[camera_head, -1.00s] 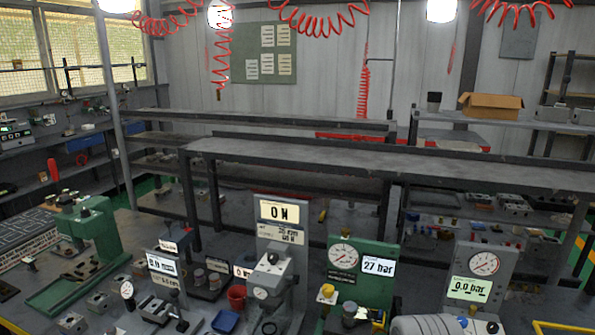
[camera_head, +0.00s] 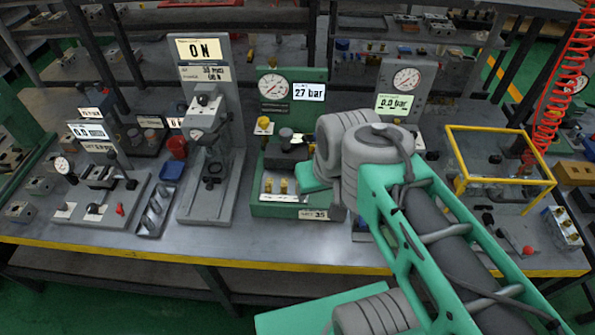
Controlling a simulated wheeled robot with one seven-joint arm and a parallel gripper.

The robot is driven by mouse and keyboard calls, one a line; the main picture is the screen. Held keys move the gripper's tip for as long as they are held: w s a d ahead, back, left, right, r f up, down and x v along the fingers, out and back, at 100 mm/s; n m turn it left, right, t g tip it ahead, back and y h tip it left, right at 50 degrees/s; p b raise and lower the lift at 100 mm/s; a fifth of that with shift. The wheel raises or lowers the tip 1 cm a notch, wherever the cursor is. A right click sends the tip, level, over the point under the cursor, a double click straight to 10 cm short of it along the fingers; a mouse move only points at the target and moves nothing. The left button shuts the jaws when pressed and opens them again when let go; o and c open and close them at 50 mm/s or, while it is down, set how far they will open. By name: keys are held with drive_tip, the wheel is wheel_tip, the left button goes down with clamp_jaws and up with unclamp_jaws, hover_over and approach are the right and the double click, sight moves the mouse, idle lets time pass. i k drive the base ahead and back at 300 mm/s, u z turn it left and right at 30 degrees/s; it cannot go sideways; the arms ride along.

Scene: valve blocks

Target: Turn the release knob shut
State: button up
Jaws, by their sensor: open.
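A green test station (camera_head: 316,74) with a round dial and a "27 bar" display stands on the bench in the middle. A yellow knob (camera_head: 264,125) sits on its left side, and a dark round knob (camera_head: 286,134) is on the block beside it. I cannot tell for sure which one is the release knob. Two small brass fittings show low on the station's front. My arm, teal with grey joints, reaches in from the lower right and covers the station's right part. My gripper cannot be made out; it seems hidden behind my arm's joints.
A grey gauge panel (camera_head: 402,92) reading "0.0 bar" stands right of the green station, partly behind my arm. A tall grey press stand (camera_head: 207,75) is on the left. A yellow frame (camera_head: 500,130) stands at right. The bench's yellow front edge (camera_head: 130,252) runs across below.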

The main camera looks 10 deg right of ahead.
sight(263, 121)
drive_tip(key=u, duration=1.25)
drive_tip(key=i, duration=0.35)
drive_tip(key=z, duration=1.25)
